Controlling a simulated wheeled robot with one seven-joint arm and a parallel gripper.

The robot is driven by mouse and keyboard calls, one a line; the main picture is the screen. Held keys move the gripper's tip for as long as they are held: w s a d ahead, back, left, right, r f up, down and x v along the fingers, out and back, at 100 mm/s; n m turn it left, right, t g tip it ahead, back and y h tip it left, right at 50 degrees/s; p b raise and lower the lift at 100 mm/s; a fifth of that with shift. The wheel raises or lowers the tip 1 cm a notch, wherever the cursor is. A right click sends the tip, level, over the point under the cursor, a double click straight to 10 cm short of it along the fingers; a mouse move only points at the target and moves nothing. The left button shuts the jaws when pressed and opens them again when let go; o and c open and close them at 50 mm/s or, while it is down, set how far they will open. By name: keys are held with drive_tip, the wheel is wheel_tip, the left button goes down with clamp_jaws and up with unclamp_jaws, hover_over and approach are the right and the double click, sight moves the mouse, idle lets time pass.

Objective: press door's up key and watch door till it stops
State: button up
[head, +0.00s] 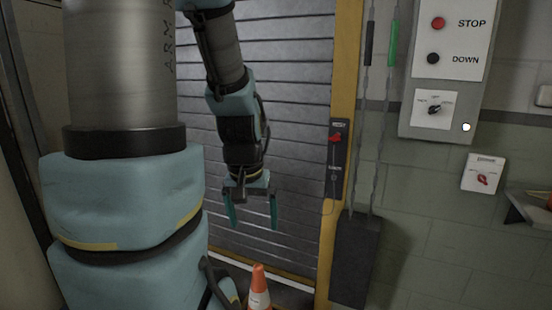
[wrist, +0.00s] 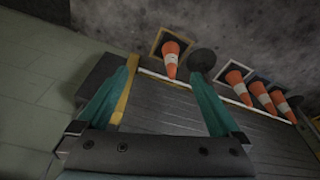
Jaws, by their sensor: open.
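The roller door (head: 285,110) is a grey slatted shutter behind my arm in the head view; its slats reach down to near the floor. The control box (head: 450,60) is on the wall at upper right. It shows a red STOP button (head: 438,23) and a black DOWN button (head: 433,58); the part above STOP is cut off by the frame, and no up key shows. My gripper (head: 252,215) hangs in front of the door, fingers pointing down, open and empty, well left of the box. In the wrist view my gripper (wrist: 155,90) also shows open.
A white plate with a red knob (head: 483,179) is lower right. An orange cone (head: 259,285) stands below; several cones (wrist: 240,85) show in the wrist view.

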drive_tip(key=shift+s+a+f+g, duration=0.2)
drive_tip(key=shift+s+a+f, duration=0.05)
drive_tip(key=shift+s+a, duration=0.25)
drive_tip(key=shift+s+a+f+g, duration=0.25)
drive_tip(key=shift+s+a, duration=0.1)
drive_tip(key=shift+s, duration=0.15)
drive_tip(key=shift+c, duration=0.4)
clamp_jaws()
idle(0.5)
